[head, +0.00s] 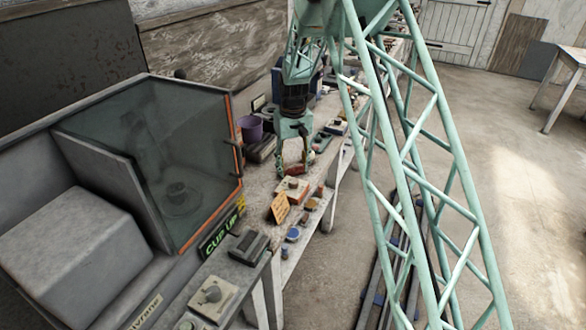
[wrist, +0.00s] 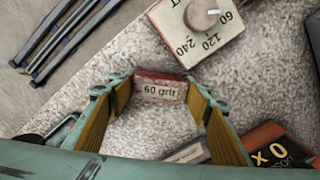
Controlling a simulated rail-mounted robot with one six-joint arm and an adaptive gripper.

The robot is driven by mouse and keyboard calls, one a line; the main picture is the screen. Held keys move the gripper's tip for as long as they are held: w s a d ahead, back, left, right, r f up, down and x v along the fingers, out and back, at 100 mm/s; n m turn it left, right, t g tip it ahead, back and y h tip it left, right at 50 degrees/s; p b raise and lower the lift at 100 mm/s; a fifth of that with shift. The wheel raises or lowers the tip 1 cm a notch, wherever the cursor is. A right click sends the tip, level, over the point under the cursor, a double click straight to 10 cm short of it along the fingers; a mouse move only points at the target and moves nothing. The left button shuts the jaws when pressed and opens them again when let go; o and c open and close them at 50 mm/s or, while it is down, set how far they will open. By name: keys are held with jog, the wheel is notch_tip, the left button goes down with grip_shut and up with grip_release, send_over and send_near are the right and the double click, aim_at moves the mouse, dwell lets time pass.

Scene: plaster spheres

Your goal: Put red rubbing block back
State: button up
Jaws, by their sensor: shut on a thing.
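The red rubbing block (wrist: 160,88) has a pale label reading "60 grit" facing the wrist camera. My gripper (wrist: 158,84) is shut on it, with one yellow-lined finger at each end. In the head view my gripper (head: 292,152) points down over the bench, and the red block (head: 294,170) shows small between its fingertips. The block is close to the bench top; I cannot tell whether it touches. A pale box with a dial (wrist: 203,27), marked 60, 120 and 240, sits just beyond the block in the wrist view.
An orange-and-black thing marked "X 0" (wrist: 275,150) lies at the lower right of the wrist view. A purple cup (head: 251,128) stands left of my gripper. An orange sign (head: 279,208) stands nearer. A glass-fronted cabinet (head: 150,150) fills the left.

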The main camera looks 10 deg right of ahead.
aim_at(293, 165)
dwell(0.3)
jog(key=o, duration=0.9)
jog(key=shift+f, duration=0.1)
notch_tip(293, 165, up, 12)
jog(key=shift+r+p, duration=0.15)
jog(key=shift+p, duration=0.65)
dwell(0.4)
